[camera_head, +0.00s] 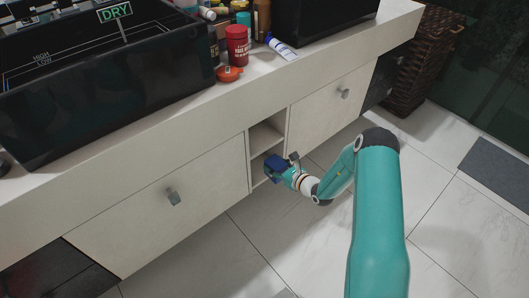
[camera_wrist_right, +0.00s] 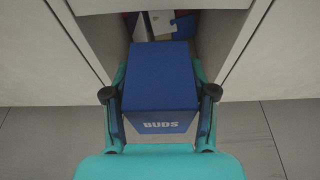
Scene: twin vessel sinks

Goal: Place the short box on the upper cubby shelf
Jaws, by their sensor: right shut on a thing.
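The short box is dark blue with "BUDS" on its near face. In the wrist view the box (camera_wrist_right: 160,78) sits between the two fingers of my right gripper (camera_wrist_right: 160,94), which is shut on it. In the head view the box (camera_head: 273,163) and my right gripper (camera_head: 284,168) are at the mouth of the cubby, level with its lower opening. The upper cubby shelf (camera_head: 265,136) is just above the box. I cannot tell how far the box reaches inside. My left gripper is not in view.
Several small items, white, blue and red (camera_wrist_right: 160,24), lie inside the cubby beyond the box. Drawer fronts (camera_head: 165,205) (camera_head: 330,108) flank the cubby. The counter (camera_head: 200,112) overhangs above, with a black sink and bottles on top. Tiled floor in front is clear.

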